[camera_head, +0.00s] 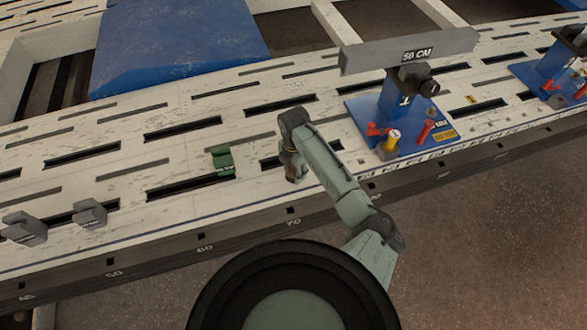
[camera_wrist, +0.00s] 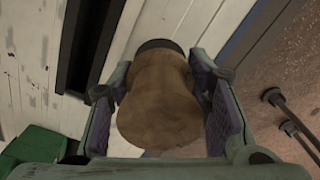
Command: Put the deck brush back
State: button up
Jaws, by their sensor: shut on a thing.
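My gripper (camera_head: 291,172) is over the front part of the slotted white bench, near its front edge. In the wrist view my gripper (camera_wrist: 160,82) is shut on a rounded brown, wood-like piece with a dark far end, which appears to be the deck brush (camera_wrist: 158,108). One finger pad is on each side of it. In the head view the brush is small and mostly hidden by my arm. I cannot tell whether its far end touches the bench. No other brush shows clearly.
A small green block (camera_head: 222,161) sits left of my gripper. A blue stand (camera_head: 405,130) with a grey bar labelled 50 CM is to the right. Grey blocks (camera_head: 90,213) lie at the left. A blue panel (camera_head: 180,45) is behind. Long slots cut the white bench (camera_head: 130,190).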

jog(key=shift+f, duration=0.2)
jog(key=o, duration=1.4)
jog(key=shift+c, duration=0.2)
